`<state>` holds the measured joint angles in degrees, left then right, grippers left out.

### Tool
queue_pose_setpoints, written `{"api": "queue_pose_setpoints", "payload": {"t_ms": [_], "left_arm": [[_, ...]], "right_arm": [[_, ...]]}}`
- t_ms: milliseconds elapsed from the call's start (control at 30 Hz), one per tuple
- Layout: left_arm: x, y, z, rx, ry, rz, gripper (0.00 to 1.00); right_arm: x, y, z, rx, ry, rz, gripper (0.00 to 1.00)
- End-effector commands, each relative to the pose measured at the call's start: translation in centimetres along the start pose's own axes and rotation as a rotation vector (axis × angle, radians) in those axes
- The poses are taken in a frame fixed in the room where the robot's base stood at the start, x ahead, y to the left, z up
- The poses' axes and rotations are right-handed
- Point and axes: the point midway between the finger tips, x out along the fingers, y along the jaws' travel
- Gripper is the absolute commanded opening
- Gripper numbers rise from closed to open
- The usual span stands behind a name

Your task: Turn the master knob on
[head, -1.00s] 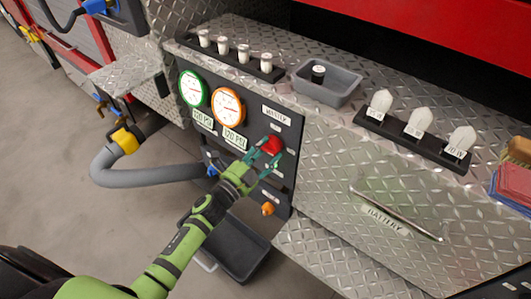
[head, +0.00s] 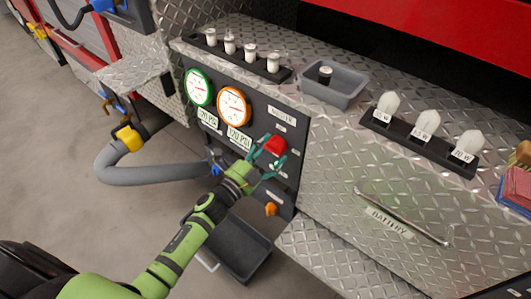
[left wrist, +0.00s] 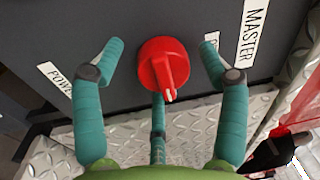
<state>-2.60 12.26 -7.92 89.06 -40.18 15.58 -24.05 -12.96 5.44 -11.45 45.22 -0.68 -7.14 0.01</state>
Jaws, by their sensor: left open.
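The red master knob (head: 275,146) is on the dark control panel, below the "MASTER" label. In the left wrist view the knob (left wrist: 163,66) is a round red dial with a raised grip bar and a pale mark at the bar's end. The "MASTER" label (left wrist: 254,32) is to its right. My left gripper (head: 268,162) is open at the panel, its fingers on either side of the knob. In the left wrist view the fingers of the gripper (left wrist: 160,62) are spread, with visible gaps to the knob. My right gripper is not in view.
Green (head: 198,87) and orange (head: 234,106) gauges are left of the knob. An orange knob (head: 271,209) is lower on the panel. A grey bin (head: 332,84) and a bulb rack (head: 420,143) stand on the ledge above. A dark tray (head: 240,250) lies on the floor below.

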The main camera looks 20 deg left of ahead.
Motion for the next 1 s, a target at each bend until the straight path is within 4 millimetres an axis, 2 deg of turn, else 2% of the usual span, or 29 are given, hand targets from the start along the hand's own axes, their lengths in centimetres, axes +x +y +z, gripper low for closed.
{"api": "queue_pose_setpoints", "payload": {"t_ms": [167, 600, 800, 1000], "left_arm": [[-1.5, 0.1, 0.0, 0.000, -0.001, 0.003, 0.74], [-10.2, 0.1, 0.1, -0.001, -0.003, 0.003, 0.74], [-11.9, 0.0, 0.1, 0.000, -0.003, 0.001, 0.74], [-12.1, 0.0, 0.2, 0.000, -0.003, 0.000, 0.74]], "right_arm": [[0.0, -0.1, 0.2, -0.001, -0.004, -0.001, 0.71], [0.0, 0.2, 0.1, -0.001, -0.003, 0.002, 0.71], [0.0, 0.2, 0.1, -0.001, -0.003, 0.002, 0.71], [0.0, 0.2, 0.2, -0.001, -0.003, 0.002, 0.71]]}}
